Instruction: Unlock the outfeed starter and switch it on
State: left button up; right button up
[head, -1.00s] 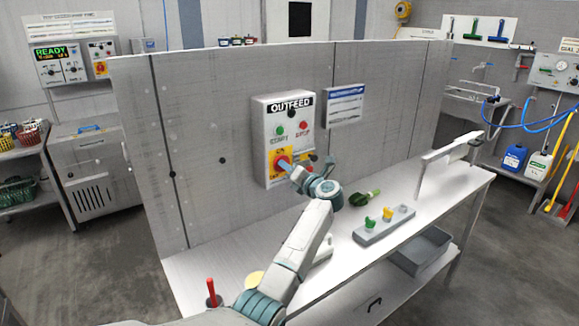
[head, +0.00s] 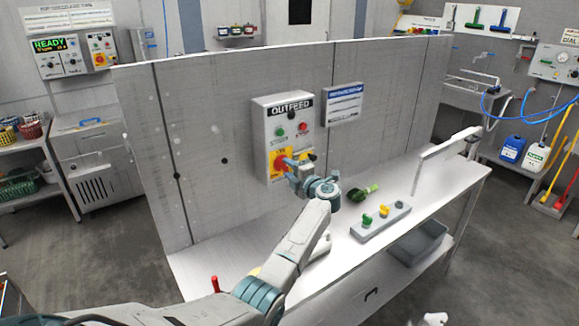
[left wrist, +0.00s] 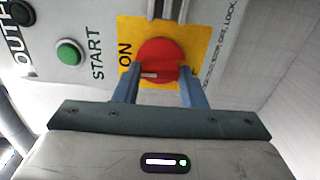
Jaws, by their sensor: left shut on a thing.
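The outfeed starter (head: 304,128) is a light grey box on the grey panel, with a green START button, a red STOP button and a red rotary knob on a yellow plate (head: 273,157). My left gripper (head: 293,163) is at this knob. In the left wrist view the red knob (left wrist: 160,60) sits between the two blue-grey fingers (left wrist: 160,88), which are shut on it. The word ON shows left of the knob; the fingers and gripper hide its lower part. No lock can be made out on the knob.
A grey block (head: 367,232) with green and yellow pieces stands on the white bench (head: 222,257). A dark green object (head: 358,195) lies behind it. A red handle (head: 214,284) is at the front left.

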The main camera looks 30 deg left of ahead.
dwell(0.4)
pick_arm(q)
jog(key=o, duration=1)
jog(key=b+v, duration=0.4)
jog(key=v, duration=0.7)
jog(key=shift+m+t, duration=0.3)
jog(key=shift+m, duration=0.1)
